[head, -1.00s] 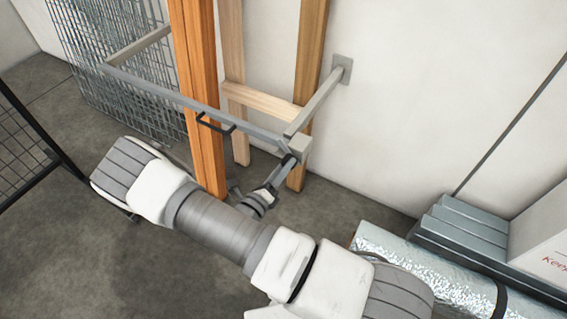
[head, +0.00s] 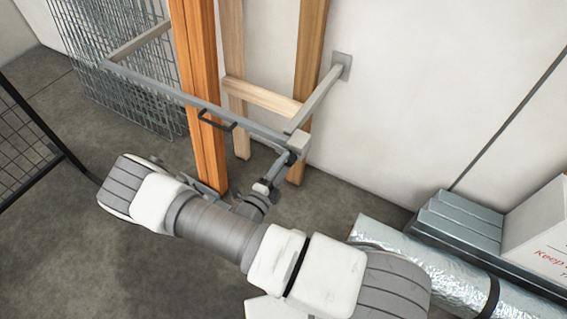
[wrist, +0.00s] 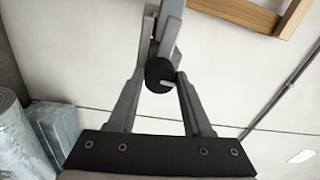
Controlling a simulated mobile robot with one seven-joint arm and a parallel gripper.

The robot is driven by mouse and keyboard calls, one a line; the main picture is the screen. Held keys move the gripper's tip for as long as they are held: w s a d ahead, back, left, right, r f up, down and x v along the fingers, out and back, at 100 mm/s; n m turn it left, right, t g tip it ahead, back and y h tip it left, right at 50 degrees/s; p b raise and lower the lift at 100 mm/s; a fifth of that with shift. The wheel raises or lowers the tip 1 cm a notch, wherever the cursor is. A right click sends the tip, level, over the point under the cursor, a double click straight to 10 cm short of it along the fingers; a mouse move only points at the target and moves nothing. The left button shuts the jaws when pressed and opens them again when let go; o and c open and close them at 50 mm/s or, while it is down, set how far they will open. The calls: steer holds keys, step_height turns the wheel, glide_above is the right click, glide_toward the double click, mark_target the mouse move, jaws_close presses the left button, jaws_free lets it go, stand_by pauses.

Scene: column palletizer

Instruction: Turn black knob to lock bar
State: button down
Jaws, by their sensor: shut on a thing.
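In the head view my gripper (head: 287,160) meets the bar's right-hand corner, and the knob is mostly hidden there. The grey metal bar (head: 190,98) runs across the front of the upright wooden posts. It meets a side arm (head: 322,92) that comes out from a plate on the wall. A black handle (head: 216,122) hangs under the bar.
Orange (head: 200,100) and pale wooden posts (head: 232,60) stand behind the bar. Wire mesh panels (head: 105,60) lean at the left, with a black mesh fence (head: 25,130) nearer. A foil-wrapped roll (head: 425,268), grey stacked pieces (head: 460,225) and a white box (head: 540,235) lie at the right.

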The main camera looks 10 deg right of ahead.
steer(key=shift+n, duration=0.5)
steer(key=shift+c, duration=1.6)
jaws_free()
steer(key=v, duration=1.7)
steer(key=shift+s+a, duration=0.2)
